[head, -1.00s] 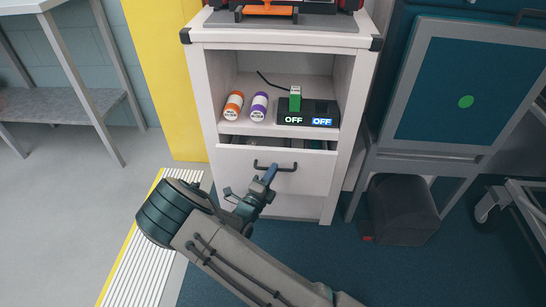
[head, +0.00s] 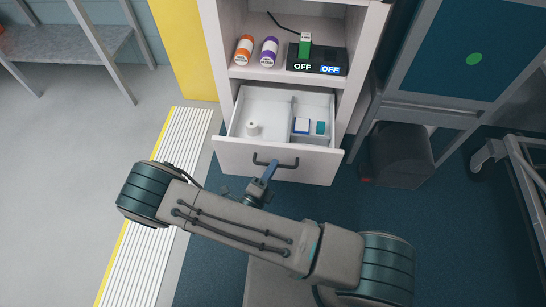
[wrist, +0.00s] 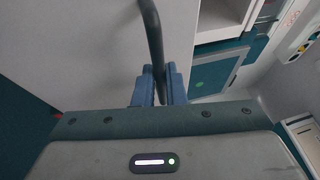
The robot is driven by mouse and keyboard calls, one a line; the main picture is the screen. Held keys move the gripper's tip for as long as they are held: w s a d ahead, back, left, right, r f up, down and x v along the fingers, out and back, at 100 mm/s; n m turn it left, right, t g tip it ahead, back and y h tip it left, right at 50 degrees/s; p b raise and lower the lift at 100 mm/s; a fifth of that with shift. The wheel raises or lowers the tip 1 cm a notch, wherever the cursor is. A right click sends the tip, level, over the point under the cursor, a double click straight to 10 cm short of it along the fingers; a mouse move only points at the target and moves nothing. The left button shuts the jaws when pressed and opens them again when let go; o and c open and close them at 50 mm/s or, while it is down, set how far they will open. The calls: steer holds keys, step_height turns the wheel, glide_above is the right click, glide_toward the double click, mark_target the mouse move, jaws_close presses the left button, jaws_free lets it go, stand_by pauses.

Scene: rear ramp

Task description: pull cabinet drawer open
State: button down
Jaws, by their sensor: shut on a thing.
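The cabinet (head: 216,60) is white, with an open shelf above a drawer. The drawer (head: 236,152) is pulled well out, and its inside shows from above. A dark bar handle (head: 290,165) is on its front, and my gripper (head: 268,170) is at the handle's middle. In the wrist view the handle (wrist: 152,30) runs down between the two blue fingers of my gripper (wrist: 159,84), which are shut on it. The drawer holds a small white item (head: 253,128) on the left and a few small white, blue and teal items in a right compartment.
On the shelf stand an orange bottle (head: 243,50), a purple bottle (head: 268,52) and a black device (head: 305,66) reading OFF. A dark bin (head: 398,155) is on the floor at right. A metal cart (head: 525,165) stands farther right.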

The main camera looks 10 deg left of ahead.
steer(key=shift+s, duration=0.15)
steer(key=c, duration=1.5)
jaws_free()
steer(key=p+v, duration=0.1)
steer(key=v, duration=1.3)
steer(key=shift+r, duration=0.15)
